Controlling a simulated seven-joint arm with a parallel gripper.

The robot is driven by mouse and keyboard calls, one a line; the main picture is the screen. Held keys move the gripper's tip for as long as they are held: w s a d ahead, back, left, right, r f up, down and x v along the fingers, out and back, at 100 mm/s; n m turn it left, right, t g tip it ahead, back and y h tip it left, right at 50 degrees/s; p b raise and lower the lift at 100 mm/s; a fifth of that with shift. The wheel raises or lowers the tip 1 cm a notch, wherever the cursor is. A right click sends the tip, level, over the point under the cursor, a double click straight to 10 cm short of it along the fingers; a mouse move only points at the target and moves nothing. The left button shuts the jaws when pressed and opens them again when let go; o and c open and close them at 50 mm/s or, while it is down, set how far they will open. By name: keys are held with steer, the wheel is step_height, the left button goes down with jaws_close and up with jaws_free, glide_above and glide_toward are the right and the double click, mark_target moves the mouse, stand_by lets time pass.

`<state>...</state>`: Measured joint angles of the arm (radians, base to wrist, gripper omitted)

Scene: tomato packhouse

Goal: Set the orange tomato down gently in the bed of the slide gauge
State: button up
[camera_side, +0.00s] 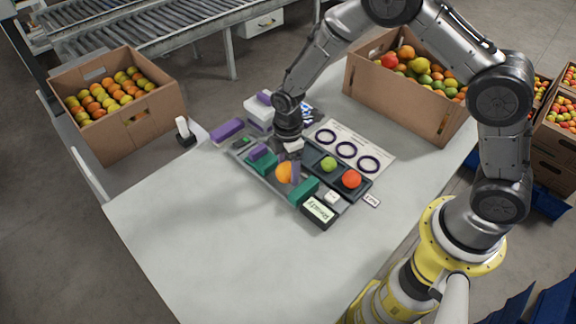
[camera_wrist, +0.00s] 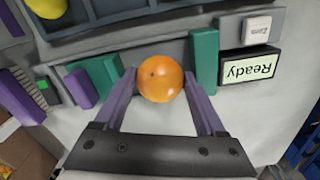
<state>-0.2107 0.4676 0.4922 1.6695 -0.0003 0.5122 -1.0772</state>
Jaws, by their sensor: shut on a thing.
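The orange tomato (camera_wrist: 160,79) is held between the purple fingers of my gripper (camera_wrist: 161,84), one finger on each side. In the side view the tomato (camera_side: 284,173) is over the grey slide gauge (camera_side: 275,184), between its green jaw blocks (camera_side: 303,191) and (camera_side: 263,163). The wrist view shows the tomato between the same green blocks, nearer the middle than either. I cannot tell whether its underside touches the bed. The gauge's display (camera_wrist: 249,67) reads "Ready", with a small white button (camera_wrist: 257,30) beside it.
A dark tray (camera_side: 337,178) with a green tomato (camera_side: 328,164) and a red tomato (camera_side: 351,179) lies beside the gauge. Behind is a white card with rings (camera_side: 373,148). Cardboard boxes of tomatoes stand left (camera_side: 137,121) and right (camera_side: 400,103). The front of the table is clear.

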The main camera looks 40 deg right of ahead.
steer(key=shift+f, duration=0.55)
stand_by(0.6)
steer(key=o, duration=0.9)
steer(key=shift+c, duration=0.2)
steer(key=shift+c, duration=1)
steer(key=shift+s, duration=0.1)
steer(key=shift+r, duration=3.5)
